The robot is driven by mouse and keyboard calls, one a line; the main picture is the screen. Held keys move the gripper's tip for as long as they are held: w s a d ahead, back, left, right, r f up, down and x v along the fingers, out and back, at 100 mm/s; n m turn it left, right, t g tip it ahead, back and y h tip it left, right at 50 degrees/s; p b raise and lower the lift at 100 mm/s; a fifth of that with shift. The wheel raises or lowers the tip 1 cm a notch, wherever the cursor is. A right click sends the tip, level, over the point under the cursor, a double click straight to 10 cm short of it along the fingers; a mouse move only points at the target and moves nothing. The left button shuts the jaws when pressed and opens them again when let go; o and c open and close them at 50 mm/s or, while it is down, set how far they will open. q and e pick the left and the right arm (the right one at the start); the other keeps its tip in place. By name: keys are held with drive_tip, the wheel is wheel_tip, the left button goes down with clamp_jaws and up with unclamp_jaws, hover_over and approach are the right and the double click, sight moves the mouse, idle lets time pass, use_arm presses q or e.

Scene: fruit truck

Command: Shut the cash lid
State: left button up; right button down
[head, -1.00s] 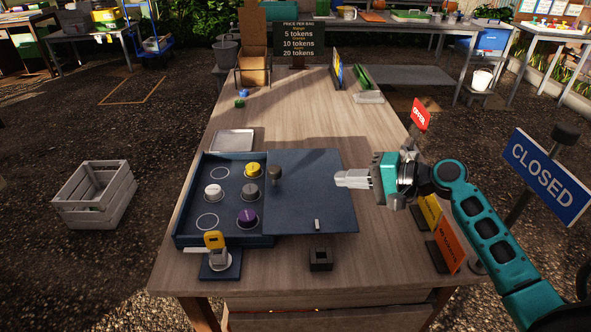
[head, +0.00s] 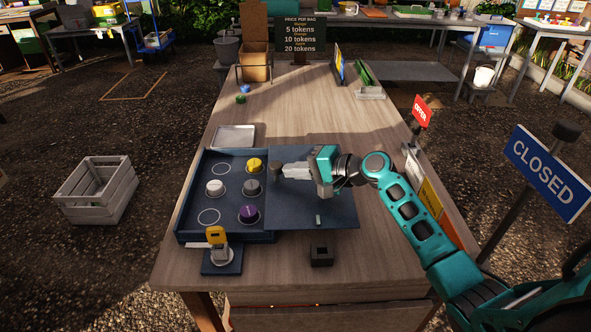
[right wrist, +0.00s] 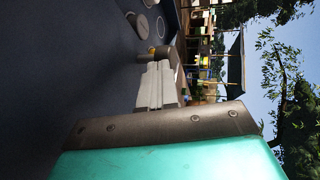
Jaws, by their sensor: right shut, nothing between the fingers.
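The cash tray (head: 183,222) is a dark blue box on the table. Its left part is open and shows white, grey, yellow and purple round pieces, with a few empty ring marks. The flat dark blue lid (head: 335,208) extends to the right, leaving this part uncovered. A brownish knob (head: 277,174) stands near the lid's left edge. My right gripper (head: 285,172) is shut and empty over the lid, its tips right beside the knob. The knob (right wrist: 150,56) also shows by the fingertips in the right wrist view; I cannot tell whether they touch. My left gripper is out of view.
A yellow-topped device (head: 217,245) and a small black block (head: 321,256) sit at the table's front. A metal tray (head: 235,136) lies behind the cash tray. Signs (head: 430,196) line the right edge. The table's middle back is clear.

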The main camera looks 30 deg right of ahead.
drive_tip(key=shift+a, duration=0.2)
drive_tip(key=w+a, duration=0.2)
drive_tip(key=a, duration=0.3)
drive_tip(key=w+a+p, duration=0.1)
drive_tip(key=w+a, duration=0.2)
drive_tip(key=a, duration=0.2)
drive_tip(key=w+a, duration=0.2)
drive_tip(key=a, duration=0.4)
drive_tip(key=shift+w, duration=0.4)
drive_tip(key=shift+a+r, duration=0.1)
drive_tip(key=shift+a, duration=0.1)
drive_tip(key=shift+p, duration=0.3)
